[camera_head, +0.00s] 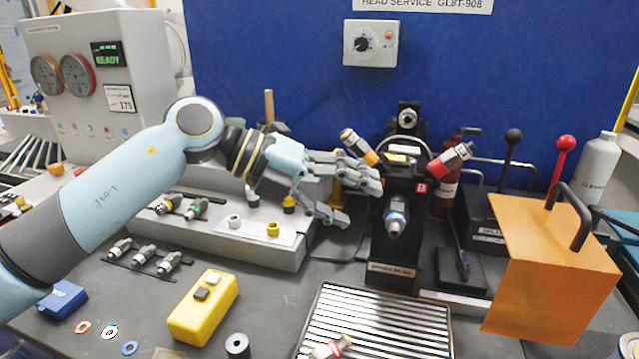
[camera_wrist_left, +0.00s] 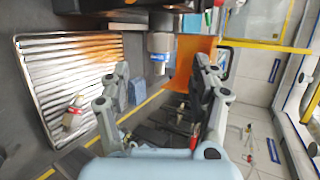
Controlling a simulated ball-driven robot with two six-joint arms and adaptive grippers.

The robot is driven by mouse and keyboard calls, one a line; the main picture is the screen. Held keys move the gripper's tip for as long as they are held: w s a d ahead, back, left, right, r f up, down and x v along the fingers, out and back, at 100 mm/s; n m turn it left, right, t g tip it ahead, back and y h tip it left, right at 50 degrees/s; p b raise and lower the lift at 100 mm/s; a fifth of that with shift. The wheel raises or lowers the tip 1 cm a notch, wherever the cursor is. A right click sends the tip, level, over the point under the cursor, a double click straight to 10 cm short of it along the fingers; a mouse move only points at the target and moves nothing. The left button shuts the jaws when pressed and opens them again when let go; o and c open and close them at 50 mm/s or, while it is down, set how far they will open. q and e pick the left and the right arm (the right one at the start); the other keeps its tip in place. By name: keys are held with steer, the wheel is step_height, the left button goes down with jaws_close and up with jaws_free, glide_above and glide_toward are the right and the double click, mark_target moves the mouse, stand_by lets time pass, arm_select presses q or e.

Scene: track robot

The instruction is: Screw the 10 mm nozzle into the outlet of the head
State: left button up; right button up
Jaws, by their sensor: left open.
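The head (camera_head: 399,215) is a black upright fixture at centre right. Three metal nozzle-like pieces point out of it: one with an orange band (camera_head: 359,146) at upper left, one with a red band (camera_head: 450,160) at upper right, one with a blue band (camera_head: 396,217) at lower front. My left gripper (camera_head: 358,200) is open and empty, just left of the head. In the left wrist view the blue-banded piece (camera_wrist_left: 160,57) appears ahead between the open fingers, apart from them. I cannot read which nozzle is 10 mm. My right gripper is not in view.
A slatted tray (camera_head: 375,325) with a red-banded nozzle (camera_head: 328,348) lies in front. More nozzles lie in a rack (camera_head: 143,257) at left and on a grey block (camera_head: 290,255). A yellow box (camera_head: 203,308) sits front left.

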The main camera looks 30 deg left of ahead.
arm_select(q)
steer(key=shift+v, duration=2.85)
steer(key=shift+c, duration=0.3)
